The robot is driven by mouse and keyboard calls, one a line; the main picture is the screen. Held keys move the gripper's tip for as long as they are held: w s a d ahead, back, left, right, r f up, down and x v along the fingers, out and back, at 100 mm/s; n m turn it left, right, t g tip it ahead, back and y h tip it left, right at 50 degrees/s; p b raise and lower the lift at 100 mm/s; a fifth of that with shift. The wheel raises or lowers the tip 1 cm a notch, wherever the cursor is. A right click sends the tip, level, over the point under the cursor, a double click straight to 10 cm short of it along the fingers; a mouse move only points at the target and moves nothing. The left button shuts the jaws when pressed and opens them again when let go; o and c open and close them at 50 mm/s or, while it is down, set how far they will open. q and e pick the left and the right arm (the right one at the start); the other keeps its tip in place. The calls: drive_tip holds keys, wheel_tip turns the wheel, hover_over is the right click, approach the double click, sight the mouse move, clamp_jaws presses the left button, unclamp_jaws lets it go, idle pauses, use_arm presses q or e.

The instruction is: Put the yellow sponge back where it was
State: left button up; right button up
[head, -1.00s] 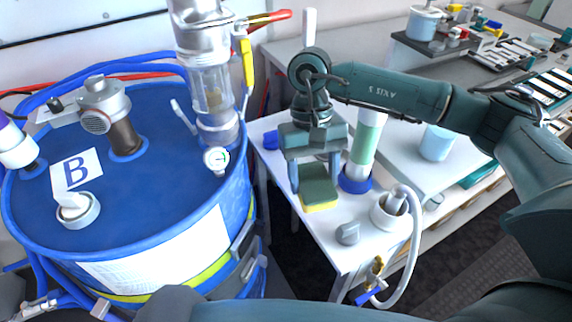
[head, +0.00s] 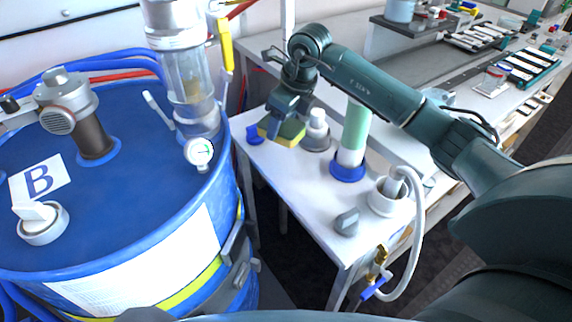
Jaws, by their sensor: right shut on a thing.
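The yellow sponge (head: 284,133), with a dark green layer on it, is between the fingers of my right gripper (head: 287,112). The gripper is shut on it. The sponge is tilted and shows near the back left of the small white table (head: 290,185), beside a blue item (head: 255,135). I cannot tell whether it touches the table. My left gripper is not in view.
A white bottle (head: 317,128) on a grey base stands just right of the sponge. A green and white cylinder (head: 354,135), a grey cup with a hose (head: 384,200) and a grey knob (head: 346,222) stand farther right and forward. The blue drum (head: 120,195) is left.

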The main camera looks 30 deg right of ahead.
drive_tip(key=m, duration=0.1)
drive_tip(key=w+d+m, duration=0.1)
drive_tip(key=m+h, duration=0.1)
drive_tip(key=m, duration=0.1)
drive_tip(key=shift+w+d+f+b, duration=0.25)
drive_tip(key=shift+d+f+b, duration=0.05)
drive_tip(key=shift+d+f, duration=0.05)
drive_tip(key=shift+f, duration=0.3)
wheel_tip(320, 180, down, 5)
drive_tip(key=shift+d+f+p, duration=0.1)
drive_tip(key=shift+f+p, duration=0.05)
drive_tip(key=shift+p, duration=0.15)
wheel_tip(320, 180, down, 4)
drive_tip(key=shift+r, duration=0.2)
drive_tip(key=shift+f, duration=0.3)
drive_tip(key=o, duration=0.5)
drive_tip(key=shift+f, duration=0.15)
drive_tip(key=o, duration=0.4)
drive_tip(key=shift+o, duration=0.2)
